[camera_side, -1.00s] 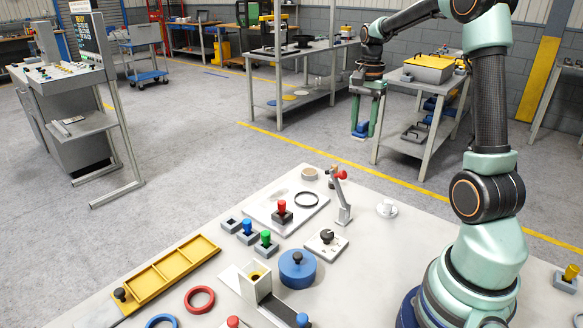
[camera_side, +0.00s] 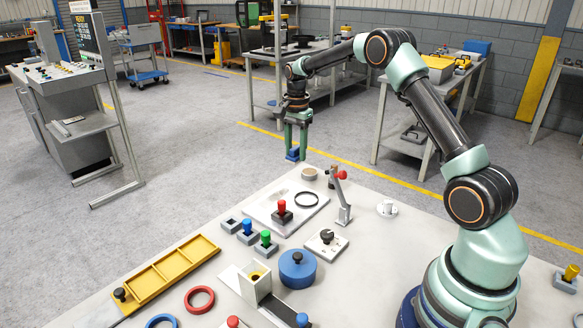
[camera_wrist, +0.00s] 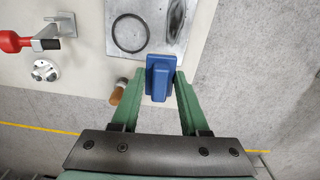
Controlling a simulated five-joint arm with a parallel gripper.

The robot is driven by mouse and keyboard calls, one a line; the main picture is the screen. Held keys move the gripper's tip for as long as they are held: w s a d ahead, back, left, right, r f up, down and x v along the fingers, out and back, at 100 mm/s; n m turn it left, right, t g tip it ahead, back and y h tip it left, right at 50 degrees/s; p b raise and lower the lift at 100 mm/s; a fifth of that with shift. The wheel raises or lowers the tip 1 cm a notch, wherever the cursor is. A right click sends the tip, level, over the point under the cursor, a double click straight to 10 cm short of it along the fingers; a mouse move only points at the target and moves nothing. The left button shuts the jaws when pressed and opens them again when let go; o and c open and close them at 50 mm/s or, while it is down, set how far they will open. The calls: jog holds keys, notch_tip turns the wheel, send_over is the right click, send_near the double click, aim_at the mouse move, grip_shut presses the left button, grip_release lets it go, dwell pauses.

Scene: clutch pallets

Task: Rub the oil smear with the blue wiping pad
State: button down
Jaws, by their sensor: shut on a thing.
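My gripper (camera_side: 296,143) is shut on the blue wiping pad (camera_side: 292,155) and holds it in the air near the far corner of the work table. In the wrist view the pad (camera_wrist: 160,76) sits between the green fingertips (camera_wrist: 155,88), overlapping the edge of a pale metal plate (camera_wrist: 119,8). A dull grey smear (camera_wrist: 178,18) shows on that plate, beside a dark ring; in the side view it is a faint grey patch (camera_side: 281,192). The pad's underside and its exact height are hidden.
The dark ring (camera_side: 307,198) lies on the plate. A red-handled toggle clamp (camera_side: 341,200) stands to its right, and a brown round piece (camera_side: 309,174) is close to the pad. A red-knobbed block (camera_side: 282,214) sits at the plate's near side.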

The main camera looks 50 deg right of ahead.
aim_at(287, 189)
jog(key=shift+w+a+f, duration=0.3)
jog(key=shift+f, duration=1.15)
jog(key=shift+w+a+f, duration=0.25)
jog(key=shift+a+f, duration=0.05)
jog(key=shift+f, duration=1.1)
jog(key=shift+w+a+f, duration=0.3)
jog(key=shift+f, duration=1.15)
jog(key=shift+a+f, duration=0.5)
jog(key=shift+f, duration=0.1)
jog(key=shift+a, duration=3)
jog(key=shift+d, duration=3.45)
jog(key=shift+d+r, duration=0.15)
jog(key=shift+r, duration=0.05)
notch_tip(287, 189, up, 8)
jog(key=shift+f, duration=0.15)
